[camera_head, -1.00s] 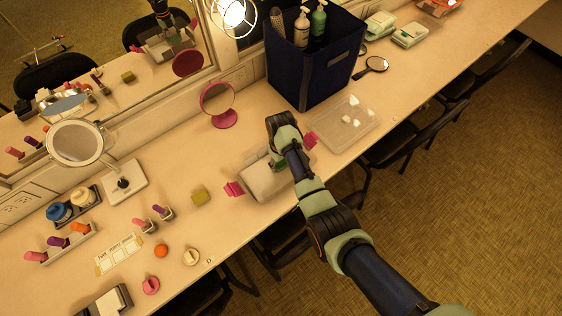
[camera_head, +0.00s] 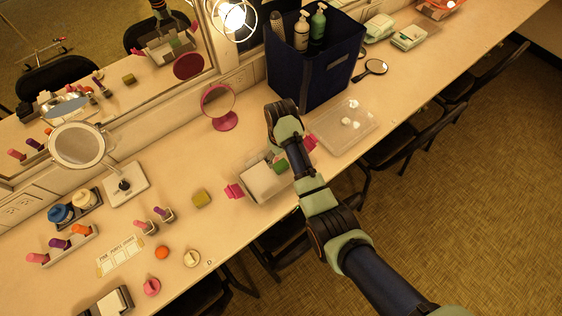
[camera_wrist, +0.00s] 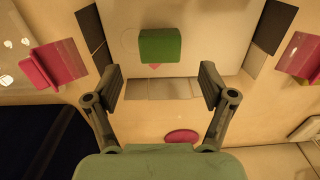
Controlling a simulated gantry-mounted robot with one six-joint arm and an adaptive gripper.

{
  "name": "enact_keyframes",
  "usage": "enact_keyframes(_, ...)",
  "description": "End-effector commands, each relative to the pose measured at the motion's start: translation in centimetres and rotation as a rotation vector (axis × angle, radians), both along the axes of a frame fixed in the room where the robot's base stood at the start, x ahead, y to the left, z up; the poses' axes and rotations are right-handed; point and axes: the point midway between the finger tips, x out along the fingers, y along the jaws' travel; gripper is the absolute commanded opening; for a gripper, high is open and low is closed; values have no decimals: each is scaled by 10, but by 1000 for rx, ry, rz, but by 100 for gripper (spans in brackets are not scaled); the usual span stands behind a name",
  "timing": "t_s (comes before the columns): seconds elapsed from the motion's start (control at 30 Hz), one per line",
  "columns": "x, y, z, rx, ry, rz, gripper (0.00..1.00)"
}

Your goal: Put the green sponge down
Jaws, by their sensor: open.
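In the wrist view the sponge (camera_wrist: 160,45) is ahead of my gripper (camera_wrist: 160,76), centred between the lines of the two fingers. The fingers are spread wide and apart from the sponge, with nothing between them. A small pink patch shows at the sponge's near edge. In the head view my wrist hides most of the gripper.
A clear shallow tray (camera_head: 345,127) with small white pieces is right of the bin. A dark blue caddy (camera_head: 314,68) with bottles and a pink round mirror (camera_head: 218,108) stand behind. A yellowish sponge (camera_head: 202,199) sits on clear counter at left.

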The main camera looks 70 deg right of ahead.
Motion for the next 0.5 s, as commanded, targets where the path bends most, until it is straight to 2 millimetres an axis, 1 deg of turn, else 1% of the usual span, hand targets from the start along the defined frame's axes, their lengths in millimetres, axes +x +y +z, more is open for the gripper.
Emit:
enact_keyframes(0.03,1,-1,14,-4,-3,0,82)
enact_keyframes(0.1,1,-1,29,-3,-2,0,82)
enact_keyframes(0.2,0,0,46,-1,-2,0,82)
enact_keyframes(0.33,0,0,57,-1,-1,0,82)
enact_keyframes(0.5,0,0,59,1,2,0,82)
